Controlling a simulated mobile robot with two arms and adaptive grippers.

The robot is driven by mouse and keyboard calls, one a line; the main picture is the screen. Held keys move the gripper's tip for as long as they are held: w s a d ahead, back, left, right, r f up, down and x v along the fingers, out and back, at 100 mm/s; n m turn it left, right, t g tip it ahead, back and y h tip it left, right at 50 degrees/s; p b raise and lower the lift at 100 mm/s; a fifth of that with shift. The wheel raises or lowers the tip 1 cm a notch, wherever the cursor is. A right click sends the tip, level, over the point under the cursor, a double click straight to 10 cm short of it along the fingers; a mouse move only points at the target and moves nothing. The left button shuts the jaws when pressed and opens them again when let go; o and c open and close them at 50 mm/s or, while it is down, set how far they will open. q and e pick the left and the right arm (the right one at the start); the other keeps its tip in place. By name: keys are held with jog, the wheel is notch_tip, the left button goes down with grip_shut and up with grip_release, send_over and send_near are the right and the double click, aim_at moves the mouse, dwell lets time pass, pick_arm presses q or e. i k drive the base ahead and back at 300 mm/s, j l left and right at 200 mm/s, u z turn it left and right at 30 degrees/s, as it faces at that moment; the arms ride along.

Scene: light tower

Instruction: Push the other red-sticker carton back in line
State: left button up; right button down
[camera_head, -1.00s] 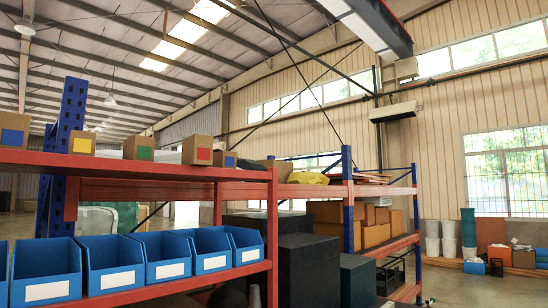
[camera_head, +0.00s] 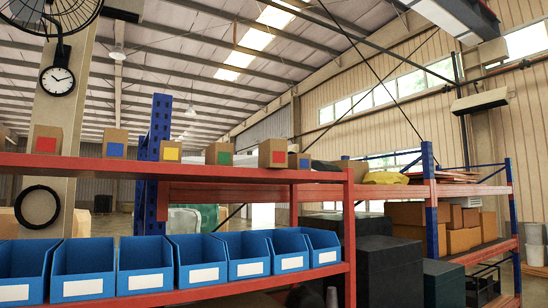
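Two cartons with red stickers stand upright on the top red shelf (camera_head: 100,168). One red-sticker carton (camera_head: 46,142) is at the far left of the row. The other red-sticker carton (camera_head: 273,153) is near the right end, between a green-sticker carton (camera_head: 219,155) and a blue-sticker carton (camera_head: 299,160). This right one looks larger than its neighbours and seems to stand closer to the shelf's front edge. A blue-sticker carton (camera_head: 115,147) and a yellow-sticker carton (camera_head: 170,152) stand between the left red one and the green one. Neither gripper shows.
Blue bins (camera_head: 140,268) with white labels fill the lower shelf. A blue rack post (camera_head: 158,160) rises behind the row. Dark boxes (camera_head: 385,270) stand to the right, before another rack. A clock (camera_head: 58,81) hangs on a pillar at left.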

aim_at(273, 153)
jog(key=i+l+u, duration=0.15)
jog(key=l, duration=0.2)
jog(key=i+l+u, duration=0.1)
jog(key=l, duration=0.25)
jog(key=i+l+u, duration=0.15)
jog(key=i+l, duration=0.1)
jog(key=l, duration=0.1)
